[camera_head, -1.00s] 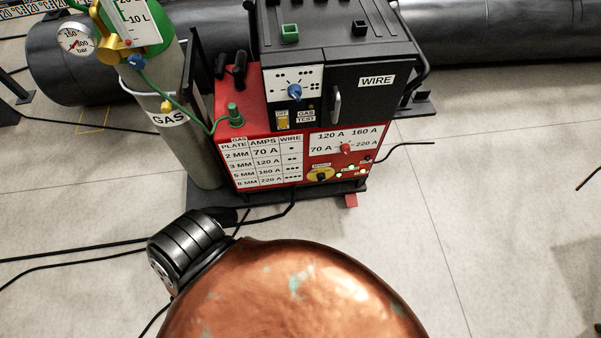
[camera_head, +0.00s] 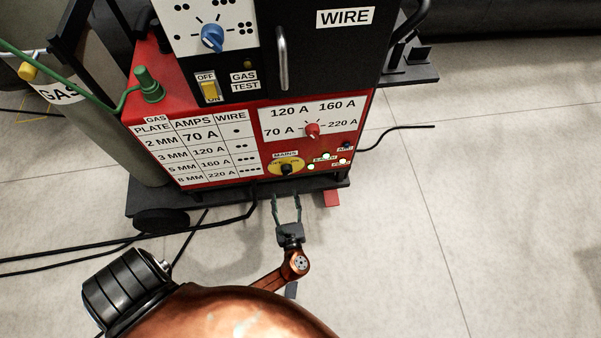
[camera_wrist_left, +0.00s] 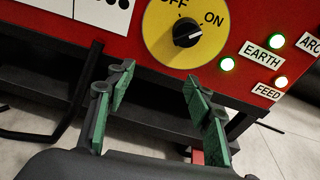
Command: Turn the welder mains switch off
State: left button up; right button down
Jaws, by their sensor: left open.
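The welder mains switch (camera_head: 286,169) is a black knob on a yellow round plate, low on the welder's red front. It also shows in the left wrist view (camera_wrist_left: 187,32), with OFF at its upper left and ON at its right. A pale line marks the knob; I cannot tell for sure which word it points to. My left gripper (camera_head: 286,200) is open and empty, its two fingers just below the switch, apart from it. In the left wrist view the green-padded fingers (camera_wrist_left: 157,80) stand below the yellow plate. My right gripper is not in view.
A gas bottle (camera_head: 118,150) stands left.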

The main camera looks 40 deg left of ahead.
aim_at(287, 171)
pick_arm(q)
jog(key=w+a+r+m+t+y+b, duration=0.1)
jog(key=w+a+r+b, duration=0.2)
jog(key=w, duration=0.4)
jog(key=shift+a+r+b, duration=0.3)
jog(key=shift+a+b, duration=0.05)
jog(key=shift+a, duration=0.4)
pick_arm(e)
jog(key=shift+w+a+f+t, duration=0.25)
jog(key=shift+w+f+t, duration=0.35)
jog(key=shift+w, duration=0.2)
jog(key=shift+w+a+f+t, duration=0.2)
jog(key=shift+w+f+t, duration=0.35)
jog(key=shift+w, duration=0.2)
pick_arm(q)
jog(key=shift+s, duration=0.1)
jog(key=shift+c, duration=0.4)
jog(key=c, duration=1.1)
